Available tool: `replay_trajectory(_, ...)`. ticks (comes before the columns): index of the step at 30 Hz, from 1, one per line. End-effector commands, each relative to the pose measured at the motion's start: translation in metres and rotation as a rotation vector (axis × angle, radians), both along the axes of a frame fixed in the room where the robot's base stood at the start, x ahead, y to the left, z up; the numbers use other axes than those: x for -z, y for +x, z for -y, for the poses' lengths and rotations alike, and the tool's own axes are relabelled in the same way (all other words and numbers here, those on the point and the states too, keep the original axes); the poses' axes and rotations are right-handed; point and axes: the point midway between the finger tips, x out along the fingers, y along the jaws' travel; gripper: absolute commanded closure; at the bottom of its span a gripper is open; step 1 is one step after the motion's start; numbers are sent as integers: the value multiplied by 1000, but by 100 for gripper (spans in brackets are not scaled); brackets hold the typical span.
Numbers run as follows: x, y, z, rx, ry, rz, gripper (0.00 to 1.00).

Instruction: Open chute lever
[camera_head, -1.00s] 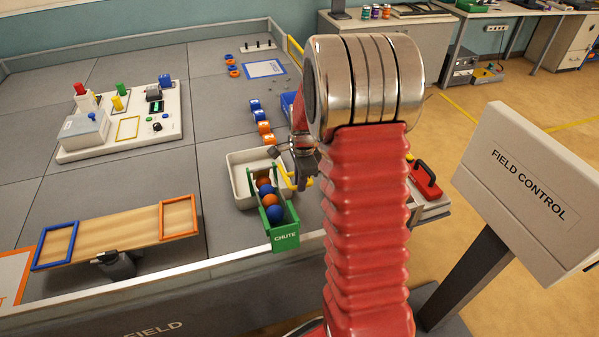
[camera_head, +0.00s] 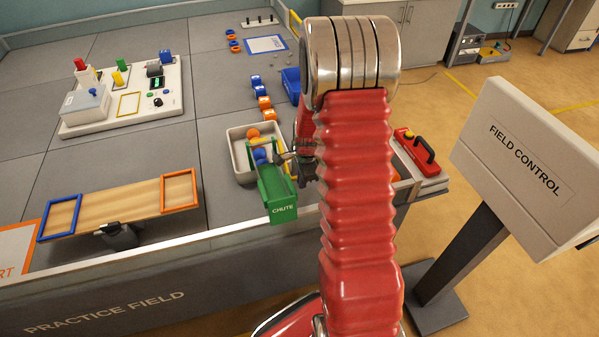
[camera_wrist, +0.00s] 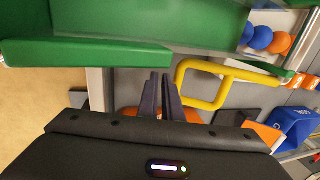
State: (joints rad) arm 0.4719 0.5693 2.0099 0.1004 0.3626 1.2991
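The green chute (camera_head: 278,190) slopes at the table's front edge, and its trough looks empty. Its yellow lever, a loop handle (camera_wrist: 205,104), juts out beside the green wall (camera_wrist: 95,53) in the wrist view. My gripper (camera_wrist: 161,76) has its two dark fingers close together with nothing seen between them. The fingers are right beside the near end of the yellow loop, and I cannot tell if they touch it. Orange and blue balls (camera_wrist: 259,38) lie beyond the chute, in the white tray (camera_head: 236,160).
A blue bin (camera_head: 291,84) and orange and blue blocks (camera_head: 264,102) lie behind the tray. A seesaw plank (camera_head: 120,205) is at left, and the FIELD CONTROL stand (camera_head: 520,150) is at right.

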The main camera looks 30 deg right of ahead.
Motion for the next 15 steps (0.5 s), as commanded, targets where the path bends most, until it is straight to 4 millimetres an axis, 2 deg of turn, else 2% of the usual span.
replay_trajectory(2,-1,2,-1,-2,-2,4,89)
replay_trajectory(10,-3,5,-1,-2,-4,10,70)
replay_trajectory(15,-4,6,-1,-2,-4,12,69)
